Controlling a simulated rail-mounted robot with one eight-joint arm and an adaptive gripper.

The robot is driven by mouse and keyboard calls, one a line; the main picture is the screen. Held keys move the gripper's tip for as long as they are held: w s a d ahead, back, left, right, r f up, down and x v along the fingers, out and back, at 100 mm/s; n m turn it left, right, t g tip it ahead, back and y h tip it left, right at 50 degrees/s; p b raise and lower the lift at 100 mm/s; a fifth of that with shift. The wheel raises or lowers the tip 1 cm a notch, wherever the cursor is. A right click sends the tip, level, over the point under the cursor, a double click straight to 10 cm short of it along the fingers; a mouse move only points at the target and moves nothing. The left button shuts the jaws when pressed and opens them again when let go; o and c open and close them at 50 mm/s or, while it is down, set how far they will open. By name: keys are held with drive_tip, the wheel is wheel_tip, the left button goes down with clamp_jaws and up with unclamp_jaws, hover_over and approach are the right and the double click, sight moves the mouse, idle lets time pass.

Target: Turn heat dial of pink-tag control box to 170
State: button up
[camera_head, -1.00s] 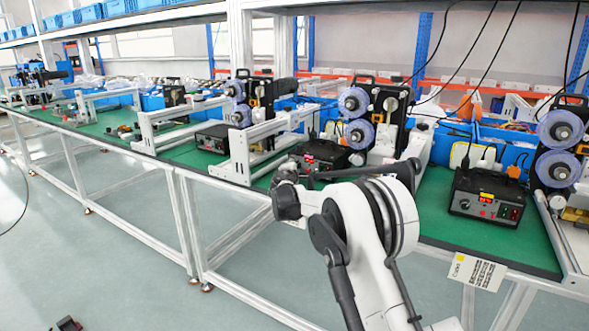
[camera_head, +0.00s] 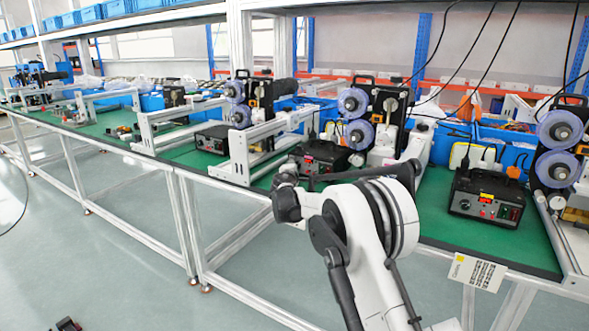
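Three black control boxes stand on the green bench top. The nearest box (camera_head: 487,207), at right, has a small yellow patch, a red lit part and small knobs on its front. A second box (camera_head: 322,158) is in the middle, partly behind my arm, with red lights on its front. A third box (camera_head: 214,140) is farther left. My white arm rises in front of the bench. My gripper cannot be made out in this view.
Coder machines with purple reels (camera_head: 561,126) stand beside the boxes, and white frames (camera_head: 262,143) stand between stations. Cables hang down over the bench at right. A label card (camera_head: 474,273) with a yellow square is on the bench's front edge. The floor at left is mostly clear.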

drive_tip(key=s, duration=0.4)
drive_tip(key=s+r, duration=0.1)
drive_tip(key=s, duration=0.7)
drive_tip(key=shift+a+r, duration=0.2)
drive_tip(key=shift+a, duration=0.2)
drive_tip(key=s+d+r+m+g+h+p, duration=0.1)
drive_tip(key=s+d+r+m, duration=0.3)
drive_tip(key=d, duration=0.3)
drive_tip(key=s+d+r+m+g+h+p, duration=0.1)
drive_tip(key=s+d+r+g, duration=0.1)
drive_tip(key=s+d+r, duration=0.4)
drive_tip(key=s+d+r+m+g+p, duration=0.2)
drive_tip(key=s+d+r+m, duration=0.3)
drive_tip(key=s+d, duration=0.75)
drive_tip(key=s+d+f+m+g+y+p, duration=0.1)
drive_tip(key=s+f+m, duration=0.1)
drive_tip(key=s, duration=0.9)
drive_tip(key=s+d+f+m+g+y+p, duration=0.1)
drive_tip(key=s+m, duration=0.3)
drive_tip(key=s, duration=0.8)
drive_tip(key=s+d+f+m+g+y+p, duration=0.1)
drive_tip(key=s+d+f+m+g, duration=0.1)
drive_tip(key=s, duration=0.9)
drive_tip(key=shift+s+d+f+m+g+p, duration=0.3)
drive_tip(key=shift+d+f+m, duration=0.2)
drive_tip(key=shift+d+f, duration=0.25)
